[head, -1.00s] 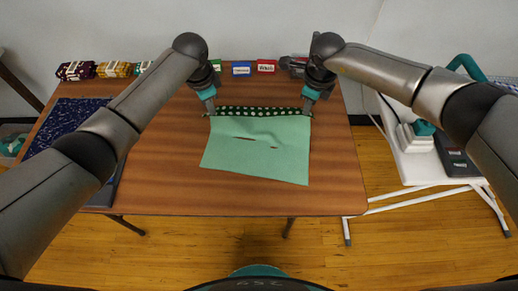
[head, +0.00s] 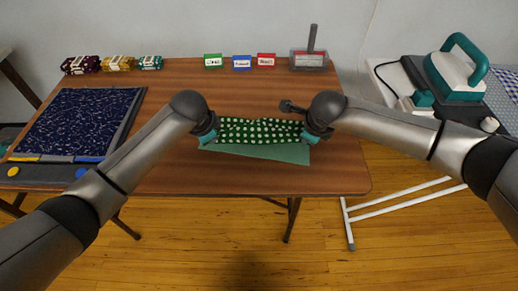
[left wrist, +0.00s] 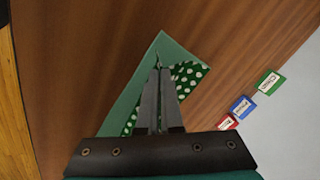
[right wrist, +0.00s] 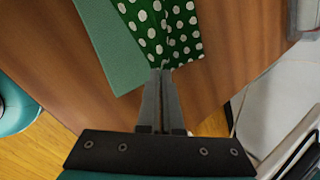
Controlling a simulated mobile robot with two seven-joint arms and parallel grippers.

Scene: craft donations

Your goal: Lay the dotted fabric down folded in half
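The dotted fabric (head: 258,131) lies on the table, dark green with white dots on one face and plain light green on the other. Its dotted face is turned up over the far part, and a plain green strip (head: 270,152) shows along the near side. My left gripper (head: 213,137) is shut on the fabric's left edge; in the left wrist view its fingertips (left wrist: 159,68) meet at the cloth. My right gripper (head: 308,135) is shut on the right edge; in the right wrist view its fingertips (right wrist: 161,72) pinch the dotted cloth.
A dark blue cutting mat (head: 75,122) lies at the table's left. Fabric bundles (head: 117,64), green, blue and red labels (head: 242,62) and a tray with a handled tool (head: 310,60) stand along the back. An iron (head: 457,75) is on the ironing board at right.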

